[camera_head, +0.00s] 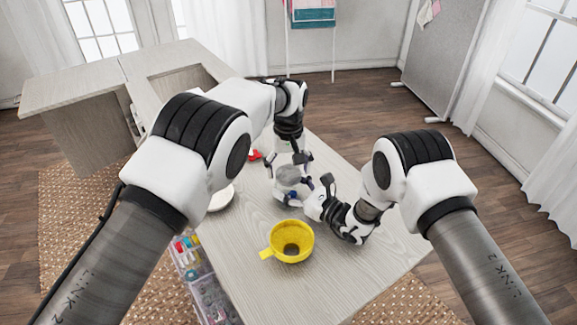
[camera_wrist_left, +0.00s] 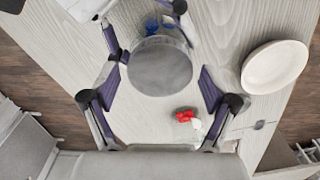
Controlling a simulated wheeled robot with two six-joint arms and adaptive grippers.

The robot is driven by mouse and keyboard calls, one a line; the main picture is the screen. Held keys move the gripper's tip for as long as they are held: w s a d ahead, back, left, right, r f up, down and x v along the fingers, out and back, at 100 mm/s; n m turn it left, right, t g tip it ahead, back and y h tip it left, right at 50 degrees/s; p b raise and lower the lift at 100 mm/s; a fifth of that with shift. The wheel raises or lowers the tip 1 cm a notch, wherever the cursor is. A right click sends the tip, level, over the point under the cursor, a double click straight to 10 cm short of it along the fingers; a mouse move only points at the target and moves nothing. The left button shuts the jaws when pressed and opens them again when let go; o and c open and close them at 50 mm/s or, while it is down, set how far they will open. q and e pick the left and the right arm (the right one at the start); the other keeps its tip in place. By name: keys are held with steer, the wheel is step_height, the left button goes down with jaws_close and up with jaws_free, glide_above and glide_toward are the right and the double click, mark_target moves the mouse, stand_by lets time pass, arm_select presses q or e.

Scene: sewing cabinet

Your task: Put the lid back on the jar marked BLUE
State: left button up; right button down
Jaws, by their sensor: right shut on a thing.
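A clear jar with a round grey top (camera_wrist_left: 160,66) stands between my grippers; it also shows in the head view (camera_head: 288,176). Blue things (camera_wrist_left: 152,26) show beside the grey disc in the left wrist view; I cannot read any label. The disc looks like a lid, but its seating on the rim cannot be told. My left gripper (camera_head: 287,163) is above the jar; its fingers (camera_wrist_left: 161,68) are open on either side of the disc, with gaps. My right gripper (camera_head: 308,192) is shut on the jar from the side, its fingers partly hidden.
A yellow cup (camera_head: 290,242) stands nearer on the table (camera_head: 345,275). A white dish (camera_wrist_left: 275,67) lies at the left table edge in the head view. A small clear container with red things (camera_wrist_left: 185,116) stands beyond the jar. An organizer (camera_head: 205,285) holds coloured items at the left edge.

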arm_select(q)
steer(key=c, duration=0.9)
steer(key=o, duration=1.4)
step_height(320, 180, up, 12)
